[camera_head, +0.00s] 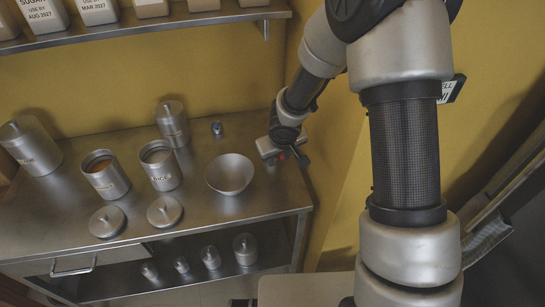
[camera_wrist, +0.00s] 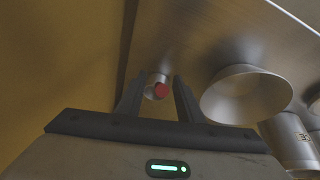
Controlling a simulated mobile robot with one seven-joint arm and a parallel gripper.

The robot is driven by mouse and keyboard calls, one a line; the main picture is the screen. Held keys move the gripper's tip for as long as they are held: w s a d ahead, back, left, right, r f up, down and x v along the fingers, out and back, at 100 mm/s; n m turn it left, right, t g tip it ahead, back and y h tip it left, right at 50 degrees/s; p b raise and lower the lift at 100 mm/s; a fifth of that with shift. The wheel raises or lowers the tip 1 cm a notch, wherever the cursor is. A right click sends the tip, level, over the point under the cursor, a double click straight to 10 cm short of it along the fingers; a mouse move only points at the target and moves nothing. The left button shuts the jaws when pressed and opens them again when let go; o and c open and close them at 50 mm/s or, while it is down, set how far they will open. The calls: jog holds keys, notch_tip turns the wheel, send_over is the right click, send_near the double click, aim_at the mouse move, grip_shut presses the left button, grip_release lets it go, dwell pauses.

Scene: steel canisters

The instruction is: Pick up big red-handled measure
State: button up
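The red-handled measure (camera_wrist: 161,91) shows in the wrist view as a small steel cup with a round red handle end. It lies on the steel counter close to the yellow wall. My gripper (camera_wrist: 157,96) is open, and the measure appears between its two dark fingers, beyond them. I see no contact. In the head view my gripper (camera_head: 284,154) is low over the right end of the counter, right of the steel bowl (camera_head: 230,174). A small red patch shows there, but I cannot tell whether it is the measure. The bowl also shows in the wrist view (camera_wrist: 245,97), right of the fingers.
A small cup-like item (camera_head: 217,128) stands behind the bowl. Several steel canisters (camera_head: 160,166) and two loose lids (camera_head: 164,210) stand or lie to the left. A shelf (camera_head: 150,24) with boxes is above. The yellow wall (camera_wrist: 60,60) is close on the wrist view's left.

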grip_shut()
jog(key=shift+r, duration=0.1)
